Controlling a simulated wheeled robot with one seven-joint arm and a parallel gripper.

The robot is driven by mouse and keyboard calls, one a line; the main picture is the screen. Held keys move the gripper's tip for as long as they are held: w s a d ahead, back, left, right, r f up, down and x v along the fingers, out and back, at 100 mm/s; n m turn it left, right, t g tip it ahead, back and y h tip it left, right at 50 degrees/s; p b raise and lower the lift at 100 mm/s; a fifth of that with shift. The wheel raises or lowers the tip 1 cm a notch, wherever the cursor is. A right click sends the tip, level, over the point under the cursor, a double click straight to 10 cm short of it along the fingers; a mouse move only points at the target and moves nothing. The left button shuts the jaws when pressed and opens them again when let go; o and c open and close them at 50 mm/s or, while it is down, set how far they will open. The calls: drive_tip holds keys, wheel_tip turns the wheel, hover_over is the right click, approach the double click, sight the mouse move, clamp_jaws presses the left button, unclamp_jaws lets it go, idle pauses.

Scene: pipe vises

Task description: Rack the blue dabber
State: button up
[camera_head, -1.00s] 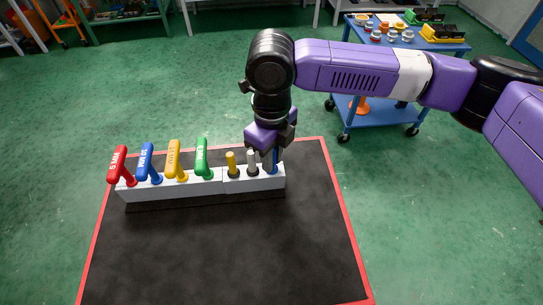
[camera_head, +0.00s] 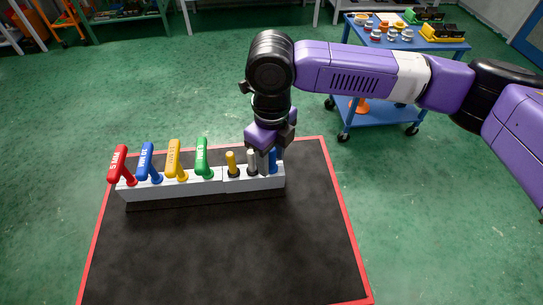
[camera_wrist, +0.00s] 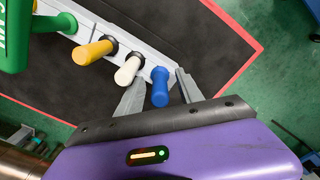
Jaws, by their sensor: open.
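The blue dabber (camera_head: 273,158) stands at the right end of the pale rack (camera_head: 205,187), partly hidden by my gripper in the head view. In the wrist view the blue dabber (camera_wrist: 160,87) shows its rounded blue handle, with its base at the pale rack. My gripper (camera_head: 271,165) points down over that end. In the wrist view my gripper (camera_wrist: 160,92) is open, with one finger on each side of the blue dabber and a visible gap on both sides. A white dabber (camera_wrist: 127,69) and a yellow dabber (camera_wrist: 94,52) stand beside it in the row.
Red (camera_head: 118,164), blue (camera_head: 145,161), yellow (camera_head: 174,158) and green (camera_head: 201,157) T-handled tools stand in the rack's left part. The black mat (camera_head: 230,250) is clear in front. A blue cart (camera_head: 375,128) stands behind, right.

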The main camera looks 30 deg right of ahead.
drive_tip(key=shift+r, duration=0.1)
wheel_tip(320, 180, up, 8)
drive_tip(key=shift+f, duration=0.2)
idle(0.5)
